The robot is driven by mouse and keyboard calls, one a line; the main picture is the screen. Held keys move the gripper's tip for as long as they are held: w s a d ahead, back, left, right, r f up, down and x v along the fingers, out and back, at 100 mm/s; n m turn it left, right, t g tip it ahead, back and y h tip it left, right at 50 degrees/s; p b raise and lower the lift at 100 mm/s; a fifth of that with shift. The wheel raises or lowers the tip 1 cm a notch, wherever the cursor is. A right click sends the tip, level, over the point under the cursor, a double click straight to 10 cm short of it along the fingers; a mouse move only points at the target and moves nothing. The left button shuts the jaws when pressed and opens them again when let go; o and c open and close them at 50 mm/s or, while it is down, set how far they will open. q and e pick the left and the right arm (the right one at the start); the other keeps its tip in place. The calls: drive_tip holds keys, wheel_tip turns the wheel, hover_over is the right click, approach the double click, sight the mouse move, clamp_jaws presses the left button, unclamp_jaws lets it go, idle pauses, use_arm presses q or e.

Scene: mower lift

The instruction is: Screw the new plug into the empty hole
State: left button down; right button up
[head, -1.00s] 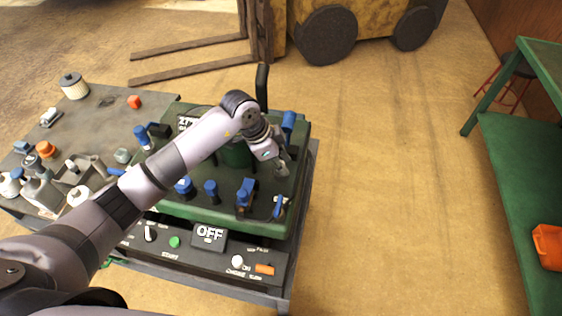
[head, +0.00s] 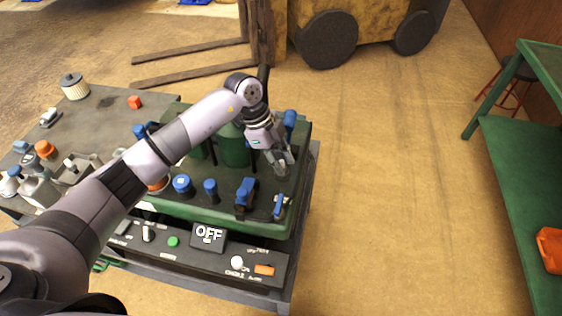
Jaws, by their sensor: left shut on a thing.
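My left gripper (head: 282,168) reaches over the right part of the green engine deck (head: 200,211), fingers pointing down. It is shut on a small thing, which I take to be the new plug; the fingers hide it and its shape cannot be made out. The fingertips are low, close to the deck's top; I cannot tell whether they touch it. The empty hole is not visible; it may be hidden beneath the gripper. My right gripper is not in view.
Blue-topped parts, among them a blue cap (head: 182,184) and a blue lever (head: 245,192), stand on the deck near the gripper. Bottles and a filter (head: 74,87) sit at left. Open floor lies right.

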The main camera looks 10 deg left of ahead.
use_arm(q)
drive_tip(key=m, duration=0.1)
drive_tip(key=s+m+g+b, duration=0.1)
drive_tip(key=m, duration=0.1)
drive_tip(key=shift+s+d+b, duration=0.1)
drive_tip(key=shift+b, duration=0.2)
drive_tip(key=m+b, duration=0.1)
drive_tip(key=m, duration=0.1)
drive_tip(key=shift+r+m+g+y, duration=0.15)
drive_tip(key=shift+m+g+y, duration=0.15)
drive_tip(key=shift+g+y, duration=0.1)
drive_tip(key=shift+s+r+m, duration=0.1)
drive_tip(key=shift+r+m, duration=0.05)
drive_tip(key=shift+m, duration=0.15)
drive_tip(key=shift+m+b, duration=0.3)
drive_tip(key=shift+b, duration=0.1)
drive_tip(key=m+b, duration=0.1)
drive_tip(key=m+g+y+b, duration=0.1)
drive_tip(key=m, duration=0.1)
drive_tip(key=shift+w+a+f, duration=0.2)
drive_tip(key=shift+a, duration=0.2)
drive_tip(key=shift+w+a+m+y+b, duration=0.15)
drive_tip(key=shift+m+y+b, duration=0.25)
drive_tip(key=shift+m+b, duration=0.55)
drive_tip(key=shift+w+r+m+g, duration=0.1)
drive_tip(key=shift+m+g, duration=0.2)
drive_tip(key=shift+m, duration=0.15)
